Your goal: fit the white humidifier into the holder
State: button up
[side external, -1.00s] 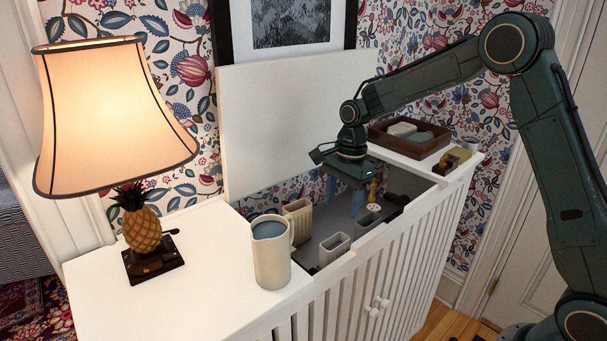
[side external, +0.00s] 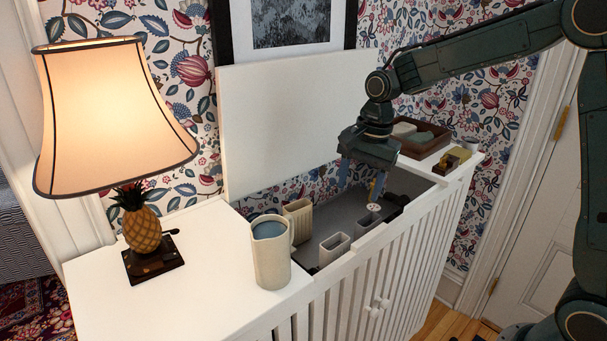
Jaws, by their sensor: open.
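A white, narrow, open-topped box (side external: 334,249) stands inside the open cabinet near its front edge. I cannot tell for sure which of these is the white humidifier and which is the holder. My gripper (side external: 360,180) is open, with blue fingers pointing down over the right part of the cabinet. A small pale round piece (side external: 373,207) shows just below the right finger. Nothing shows between the fingers.
A cream pitcher (side external: 271,255) with blue contents stands on the white top beside the opening. A lit pineapple lamp (side external: 145,228) is at left. A brown tray (side external: 422,143) and a small brass-coloured item (side external: 445,164) sit on the right ledge. The raised lid (side external: 297,125) stands behind.

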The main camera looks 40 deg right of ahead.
jog(key=s+r+n+t, duration=0.1)
jog(key=s+n, duration=0.3)
jog(key=s, duration=0.4)
jog(key=s+r+n+t, duration=0.2)
jog(key=s+r+n, duration=0.2)
jog(key=s, duration=0.4)
jog(key=s+r+n+t+h, duration=0.1)
jog(key=s+r+n, duration=0.1)
jog(key=s+n, duration=0.4)
jog(key=s, duration=0.2)
jog(key=shift+s+a+r, duration=0.25)
jog(key=shift+s+a, duration=0.1)
